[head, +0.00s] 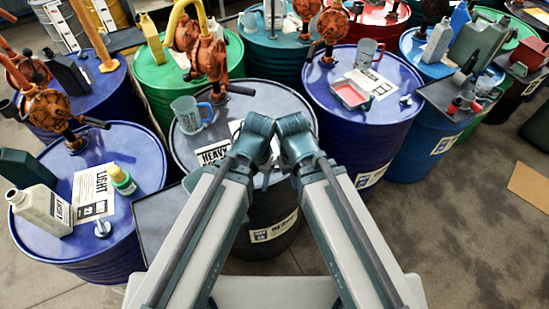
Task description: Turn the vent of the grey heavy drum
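The grey heavy drum (268,93) stands in the middle, directly in front of me. Its lid is grey and its side dark, with a white label on the side. A sheet marked HEAVY (213,152) lies on the lid, partly covered by my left arm. An orange-brown hand pump (208,62) stands at the lid's back left. I cannot make out the drum's vent; my arms cover the front and middle of the lid. Both my arms reach forward and their teal joints nearly meet over the lid. Neither gripper shows; the arm links hide that area.
A clear blue-handled jug (190,114) stands on the grey lid's left. Another blue drum (362,125) at right carries a red tray (350,95). Floor is free at lower right.

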